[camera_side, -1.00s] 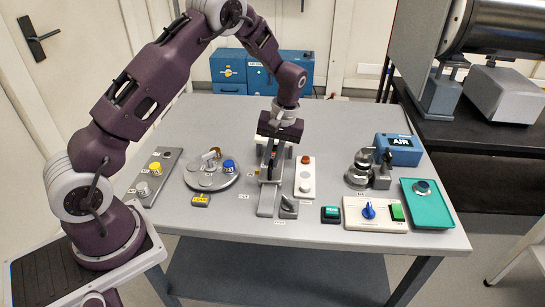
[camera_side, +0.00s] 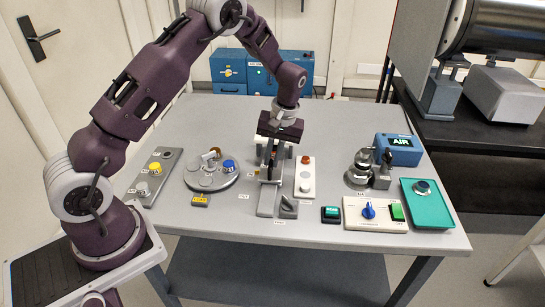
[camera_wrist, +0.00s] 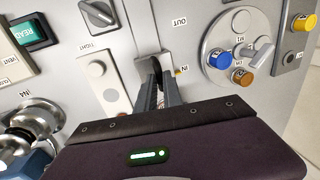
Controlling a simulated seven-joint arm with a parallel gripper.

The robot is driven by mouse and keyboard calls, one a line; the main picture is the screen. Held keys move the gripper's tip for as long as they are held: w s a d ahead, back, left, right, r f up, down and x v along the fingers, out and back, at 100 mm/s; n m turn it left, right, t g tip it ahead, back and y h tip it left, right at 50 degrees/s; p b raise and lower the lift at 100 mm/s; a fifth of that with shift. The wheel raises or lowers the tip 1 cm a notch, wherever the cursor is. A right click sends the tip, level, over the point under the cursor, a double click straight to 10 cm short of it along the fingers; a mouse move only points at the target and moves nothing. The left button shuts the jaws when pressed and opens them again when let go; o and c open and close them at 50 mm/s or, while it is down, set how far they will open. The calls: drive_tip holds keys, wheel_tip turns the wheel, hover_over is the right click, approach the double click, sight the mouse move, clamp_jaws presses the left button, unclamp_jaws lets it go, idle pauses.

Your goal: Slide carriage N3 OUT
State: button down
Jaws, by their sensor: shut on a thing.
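A grey slide rail (camera_side: 266,205) runs from the front of the table back under my gripper. In the wrist view the rail (camera_wrist: 175,18) has an OUT label at its table-front end and an IN label (camera_wrist: 183,72) nearer my fingers. My gripper (camera_side: 270,172) points down over the rail's far part. In the wrist view my gripper (camera_wrist: 158,82) is shut on the carriage, level with the IN label. I cannot read the tag N3.
A grey rotary knob (camera_side: 289,208) stands right beside the rail's front end. A white button panel (camera_side: 305,178) lies to the right. A round plate with coloured caps (camera_side: 205,182) lies to the left. The rail's front stretch is bare.

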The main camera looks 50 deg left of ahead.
drive_tip(key=s+d, duration=0.6)
drive_tip(key=shift+s+d, duration=0.3)
drive_tip(key=shift+d, duration=0.1)
drive_tip(key=c, duration=1.5)
unclamp_jaws()
drive_tip(key=shift+r, duration=0.3)
drive_tip(key=r, duration=0.4)
drive_tip(key=w+d+r, duration=0.1)
drive_tip(key=r, duration=0.1)
drive_tip(key=shift+r, duration=0.2)
